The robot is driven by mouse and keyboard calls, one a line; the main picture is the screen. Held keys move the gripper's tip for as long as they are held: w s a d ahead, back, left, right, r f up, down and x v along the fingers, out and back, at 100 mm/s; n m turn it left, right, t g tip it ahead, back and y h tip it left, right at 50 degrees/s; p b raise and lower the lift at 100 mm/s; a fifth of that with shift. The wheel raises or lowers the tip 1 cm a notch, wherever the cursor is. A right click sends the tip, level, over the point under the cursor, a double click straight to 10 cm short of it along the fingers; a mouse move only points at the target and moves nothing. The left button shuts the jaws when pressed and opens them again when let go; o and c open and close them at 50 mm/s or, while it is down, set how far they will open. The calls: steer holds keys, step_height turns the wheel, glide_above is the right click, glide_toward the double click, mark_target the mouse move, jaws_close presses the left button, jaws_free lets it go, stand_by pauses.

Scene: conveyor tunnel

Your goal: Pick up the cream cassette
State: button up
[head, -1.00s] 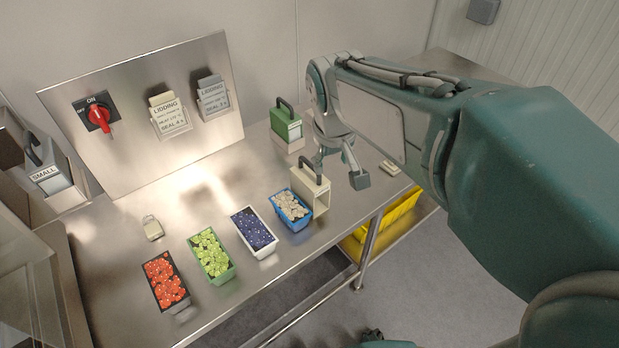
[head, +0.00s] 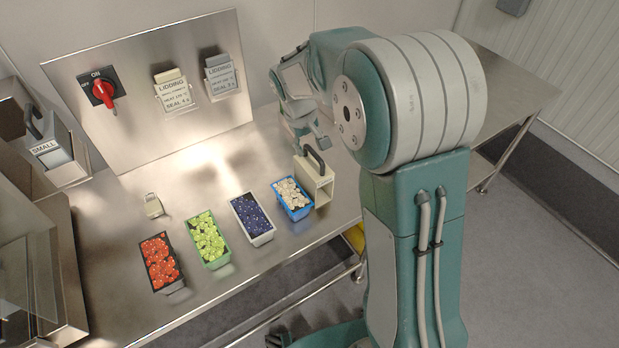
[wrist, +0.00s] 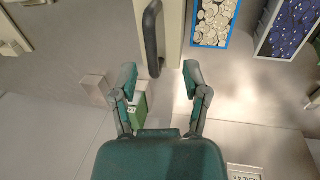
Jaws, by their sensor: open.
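The cream cassette (head: 316,184) stands upright on the steel bench, with a black handle on top, just right of the blue punnet. In the wrist view the cream cassette (wrist: 174,40) shows at the top, its black handle ahead of the fingertips.
Beside the cassette stand punnets: a blue one (head: 308,211) with pale pieces, then dark blue, green and red contents. A green block (wrist: 139,110) shows beyond my fingers. A grey cassette marked SMALL (head: 50,150) stands at far left. The front bench strip is clear.

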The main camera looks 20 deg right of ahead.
mark_target(314, 156)
steer(key=d+f, duration=0.1)
steer(key=f, duration=0.2)
steer(key=d+f, duration=0.1)
steer(key=f, duration=0.1)
steer(key=shift+w+d, duration=0.25)
steer(key=shift+d, duration=0.05)
steer(key=shift+a+f, duration=0.1)
steer(key=shift+f, duration=0.15)
steer(key=shift+a, duration=0.5)
steer(key=shift+c, duration=1.3)
steer(key=c, duration=0.5)
steer(key=shift+d, duration=0.45)
jaws_close()
